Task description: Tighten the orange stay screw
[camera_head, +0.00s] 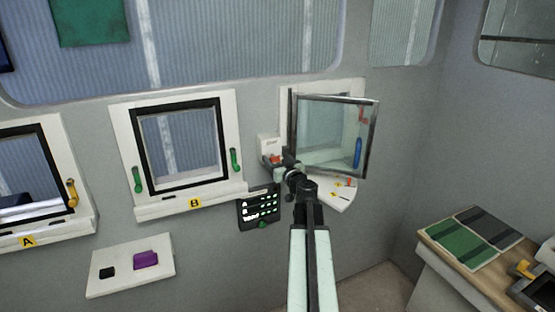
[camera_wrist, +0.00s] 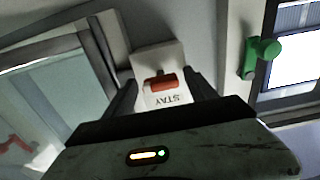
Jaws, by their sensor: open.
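The orange stay screw (camera_wrist: 164,83) sits on a white block (camera_wrist: 155,58) marked STAY, which appears upside down in the wrist view. In the head view the screw (camera_head: 274,159) shows as a small orange spot on the white block (camera_head: 268,145), left of the open window. My gripper (camera_wrist: 165,95) is open, with one dark finger on each side of the screw. I cannot tell whether the fingers touch it. In the head view my gripper (camera_head: 275,168) is at the block and partly covers it.
A framed glass window (camera_head: 335,135) stands swung open right of my gripper, with a blue handle (camera_head: 358,152) and a white scale plate (camera_head: 335,192) below. Window B (camera_head: 182,145) with green handles is left. A dark panel (camera_head: 259,208) hangs below. A bench (camera_head: 470,262) stands at right.

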